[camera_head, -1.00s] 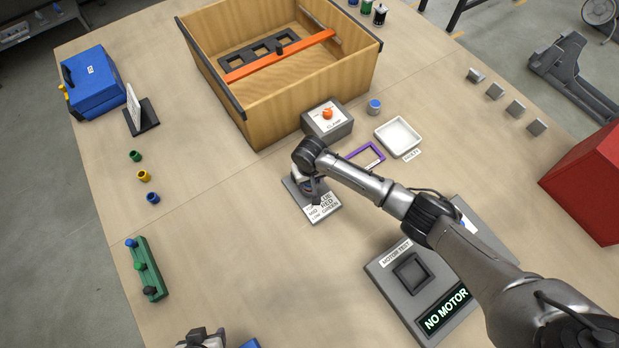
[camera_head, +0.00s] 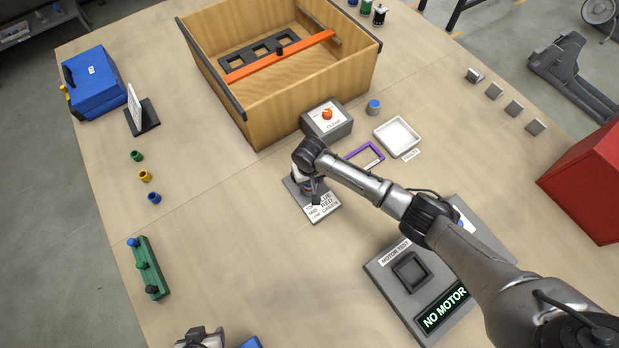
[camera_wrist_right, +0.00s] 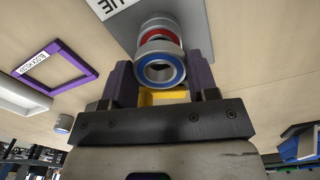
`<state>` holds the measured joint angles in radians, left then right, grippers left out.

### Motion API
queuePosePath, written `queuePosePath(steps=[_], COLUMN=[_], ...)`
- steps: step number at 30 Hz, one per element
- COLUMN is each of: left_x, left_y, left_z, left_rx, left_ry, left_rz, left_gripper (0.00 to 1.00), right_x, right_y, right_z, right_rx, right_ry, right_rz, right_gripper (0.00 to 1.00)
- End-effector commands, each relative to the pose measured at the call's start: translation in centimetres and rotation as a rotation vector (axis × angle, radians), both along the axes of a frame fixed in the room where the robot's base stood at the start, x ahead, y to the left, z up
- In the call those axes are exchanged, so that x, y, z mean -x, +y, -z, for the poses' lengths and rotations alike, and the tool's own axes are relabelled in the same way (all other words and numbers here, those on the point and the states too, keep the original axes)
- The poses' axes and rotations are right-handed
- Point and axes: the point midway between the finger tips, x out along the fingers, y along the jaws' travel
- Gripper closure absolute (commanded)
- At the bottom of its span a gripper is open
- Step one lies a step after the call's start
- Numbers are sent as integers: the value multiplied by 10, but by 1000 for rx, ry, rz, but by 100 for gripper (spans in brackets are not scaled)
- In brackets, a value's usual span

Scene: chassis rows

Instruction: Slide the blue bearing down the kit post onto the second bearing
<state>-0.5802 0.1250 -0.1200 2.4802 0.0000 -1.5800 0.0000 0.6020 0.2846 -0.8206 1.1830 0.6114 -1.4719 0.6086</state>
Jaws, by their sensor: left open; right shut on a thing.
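My right gripper (camera_wrist_right: 162,88) is shut on the blue bearing (camera_wrist_right: 160,70), a silver ring with a blue face. In the wrist view, a red-ringed bearing (camera_wrist_right: 158,36) sits just beyond it, in line with it, above the grey kit base (camera_wrist_right: 190,22). I cannot tell whether the two bearings touch, and the post is not clearly seen. In the head view my right gripper (camera_head: 307,182) is over the kit base (camera_head: 293,193), with its label (camera_head: 325,206) in front; my arm hides much of it. My left gripper (camera_head: 203,338) is open at the bottom edge, partly cut off.
The motor tester (camera_head: 385,285) reads "NO MOTOR". A wooden crate (camera_head: 330,88) is at the back.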

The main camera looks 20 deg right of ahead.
Motion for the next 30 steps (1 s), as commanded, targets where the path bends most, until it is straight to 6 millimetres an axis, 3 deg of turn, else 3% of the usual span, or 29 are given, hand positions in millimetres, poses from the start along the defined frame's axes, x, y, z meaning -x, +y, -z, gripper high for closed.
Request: queuePosePath(steps=[27,28,30], left_x=[0,0,0], left_y=[0,0,1], left_z=[12,11,11], left_rx=[0,-1,-3], left_ry=[0,0,1], left_rz=[0,1,1], left_gripper=[52,52,52], right_x=[0,0,0], right_y=[0,0,0], right_z=[23,22,22], right_rx=[0,0,0], right_ry=[0,0,0], right_rz=[-1,-1,-1], right_gripper=[72,43,37])
